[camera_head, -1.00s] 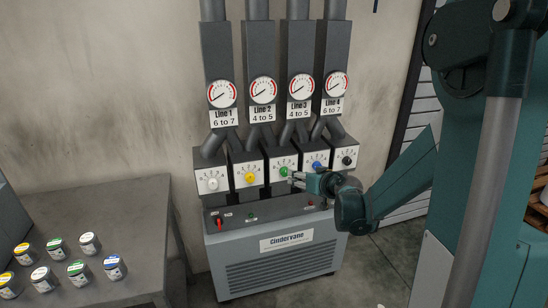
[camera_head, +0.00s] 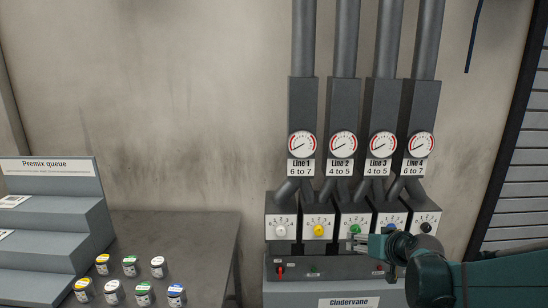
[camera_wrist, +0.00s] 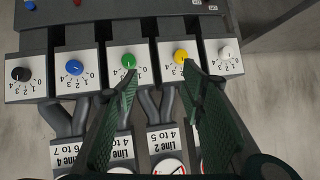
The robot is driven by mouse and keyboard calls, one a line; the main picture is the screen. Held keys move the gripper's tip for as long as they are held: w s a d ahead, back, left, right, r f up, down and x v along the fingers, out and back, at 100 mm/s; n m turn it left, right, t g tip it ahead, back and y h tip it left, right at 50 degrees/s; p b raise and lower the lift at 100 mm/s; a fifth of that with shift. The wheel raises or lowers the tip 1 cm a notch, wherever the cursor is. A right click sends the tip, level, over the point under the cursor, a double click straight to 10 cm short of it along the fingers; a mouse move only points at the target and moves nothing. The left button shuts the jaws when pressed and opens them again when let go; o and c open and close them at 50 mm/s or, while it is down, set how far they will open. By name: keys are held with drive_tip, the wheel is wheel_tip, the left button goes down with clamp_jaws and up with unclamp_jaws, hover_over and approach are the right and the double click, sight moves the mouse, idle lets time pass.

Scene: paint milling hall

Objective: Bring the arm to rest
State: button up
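My gripper (camera_head: 366,241) is in front of the dosing panel, close to the green knob (camera_head: 354,230). In the wrist view my gripper (camera_wrist: 160,70) is open, with its two green fingers apart and nothing between them. One fingertip is just below the green knob (camera_wrist: 128,61) and the other just below the yellow knob (camera_wrist: 180,56). I cannot tell whether either touches the panel. My arm (camera_head: 500,278) reaches in from the lower right. The white knob (camera_head: 280,230), blue knob (camera_wrist: 74,67) and black knob (camera_wrist: 19,74) also show.
Four gauges, labelled Line 1 (camera_head: 301,145) to Line 4 (camera_head: 420,145), hang above the knobs. The Cindervane cabinet (camera_head: 300,293) stands below. At left a table (camera_head: 205,235) holds several small paint pots (camera_head: 130,266) beside the stepped Premix queue rack (camera_head: 50,220).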

drive_tip(key=s+a+g, duration=0.1)
drive_tip(key=s+a, duration=0.1)
drive_tip(key=s, duration=0.8)
drive_tip(key=s+a+r+g+h, duration=0.1)
drive_tip(key=s+a, duration=0.2)
drive_tip(key=s, duration=0.8)
drive_tip(key=s+a+g+h, duration=0.1)
drive_tip(key=s+a+g, duration=0.1)
drive_tip(key=s, duration=0.9)
drive_tip(key=shift+a+r, duration=0.25)
drive_tip(key=shift+r, duration=0.1)
drive_tip(key=shift+w, duration=0.1)
idle(1.0)
